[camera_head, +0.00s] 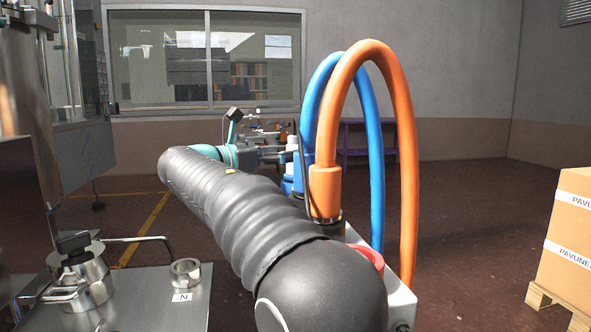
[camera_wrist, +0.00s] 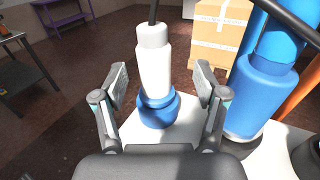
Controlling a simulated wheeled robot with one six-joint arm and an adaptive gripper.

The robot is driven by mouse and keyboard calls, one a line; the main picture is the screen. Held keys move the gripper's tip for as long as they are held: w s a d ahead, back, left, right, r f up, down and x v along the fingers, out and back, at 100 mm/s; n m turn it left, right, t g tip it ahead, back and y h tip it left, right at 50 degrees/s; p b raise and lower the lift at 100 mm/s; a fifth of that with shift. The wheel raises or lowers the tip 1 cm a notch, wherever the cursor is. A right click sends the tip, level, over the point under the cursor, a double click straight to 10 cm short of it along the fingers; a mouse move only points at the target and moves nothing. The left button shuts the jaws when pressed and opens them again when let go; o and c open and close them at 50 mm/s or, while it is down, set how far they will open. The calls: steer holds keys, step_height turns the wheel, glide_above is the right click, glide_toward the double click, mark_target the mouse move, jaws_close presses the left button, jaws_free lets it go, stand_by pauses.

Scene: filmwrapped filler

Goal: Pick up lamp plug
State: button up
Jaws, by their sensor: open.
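The lamp plug (camera_wrist: 153,62) appears as a white stepped cylinder with a black cable at its top. It stands upright in a round blue socket (camera_wrist: 158,110) on a white surface. In the wrist view my gripper (camera_wrist: 161,88) is open, with one finger on each side of the plug and visible gaps to it. The plug also shows small in the head view (camera_head: 292,144), left of the orange connector.
A large blue connector (camera_wrist: 262,85) stands close right of the plug, with an orange connector (camera_head: 325,188) and looping hoses beside it. A boxed pallet (camera_head: 572,240) is at right. A metal table with steel fittings (camera_head: 150,290) is at left.

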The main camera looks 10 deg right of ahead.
mark_target(292, 144)
steer(key=shift+w+x, duration=0.15)
steer(key=shift+x, duration=1.15)
steer(key=shift+w+x, duration=0.15)
steer(key=shift+x, duration=1.2)
steer(key=shift+a+r, duration=0.15)
steer(key=shift+a, duration=0.05)
steer(key=c, duration=1.3)
jaws_close()
steer(key=shift+r, duration=0.15)
